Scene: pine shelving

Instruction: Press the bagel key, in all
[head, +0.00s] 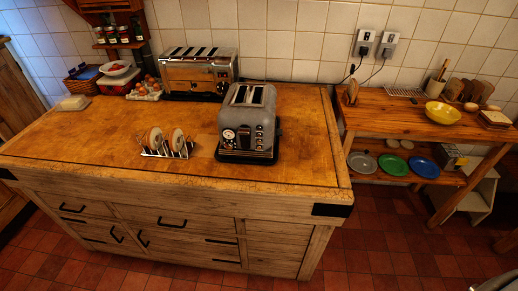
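A grey two-slot toaster (251,118) stands upright on the wooden counter (100,135), right of the middle. Its front faces me. A round dial shows at the left of that front, with small dark controls beside it. The bagel key is too small to tell apart from the other controls. A second, wider chrome toaster (198,74) stands at the back against the tiled wall, with small controls at its right. Neither of my grippers is in view.
A wire rack (166,152) with bagel-like rings stands left of the grey toaster. Eggs (147,87), a bowl (115,68) and a basket sit at the back left. A side shelf at the right holds a yellow bowl (442,113). The counter's left front is clear.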

